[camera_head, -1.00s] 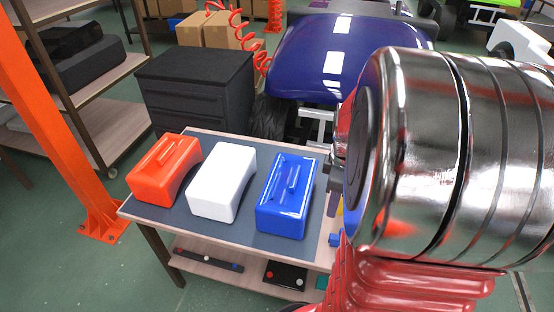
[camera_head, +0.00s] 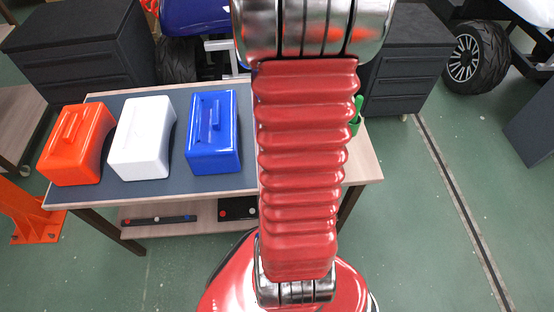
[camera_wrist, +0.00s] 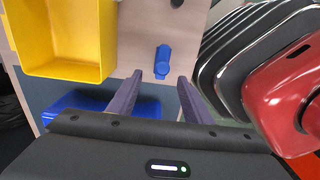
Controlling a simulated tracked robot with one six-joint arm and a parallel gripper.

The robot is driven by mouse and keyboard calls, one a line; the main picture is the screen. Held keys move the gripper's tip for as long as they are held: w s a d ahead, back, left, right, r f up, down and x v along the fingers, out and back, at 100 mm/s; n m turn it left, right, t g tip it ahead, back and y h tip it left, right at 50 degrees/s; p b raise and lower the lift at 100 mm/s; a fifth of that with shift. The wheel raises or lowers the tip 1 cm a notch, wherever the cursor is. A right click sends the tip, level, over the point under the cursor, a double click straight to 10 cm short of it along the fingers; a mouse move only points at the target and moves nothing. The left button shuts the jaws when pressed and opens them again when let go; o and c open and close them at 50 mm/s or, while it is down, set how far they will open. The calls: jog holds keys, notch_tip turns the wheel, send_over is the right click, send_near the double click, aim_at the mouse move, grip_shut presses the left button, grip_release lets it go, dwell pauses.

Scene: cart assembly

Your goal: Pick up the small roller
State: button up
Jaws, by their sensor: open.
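The small roller (camera_wrist: 163,62) appears to be the small blue rounded piece lying on the light wooden tabletop (camera_wrist: 143,30) in the wrist view. My gripper (camera_wrist: 160,76) is open, with its two dark fingers apart and pointing toward the roller. The roller shows between and just beyond the fingertips, and nothing is held. I cannot tell the height of the fingers above it. In the head view my red arm stands in front of the table's right part, hiding the gripper and the roller.
A yellow bin (camera_wrist: 62,70) stands left of the roller, with a blue box (camera_wrist: 88,101) nearer the gripper. In the head view, orange (camera_head: 75,150), white (camera_head: 140,145) and blue (camera_head: 212,150) boxes stand on the table (camera_head: 365,165). A green item (camera_head: 356,118) shows beside my arm.

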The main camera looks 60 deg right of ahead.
jog(key=shift+f, duration=2.5)
jog(key=shift+s+a+f, duration=0.1)
jog(key=shift+f, duration=1.25)
jog(key=shift+s+a+f, duration=0.1)
jog(key=shift+f, duration=1.2)
grip_shut()
jog(key=shift+r, duration=0.2)
notch_tip(320, 180, up, 10)
jog(key=shift+f, duration=0.1)
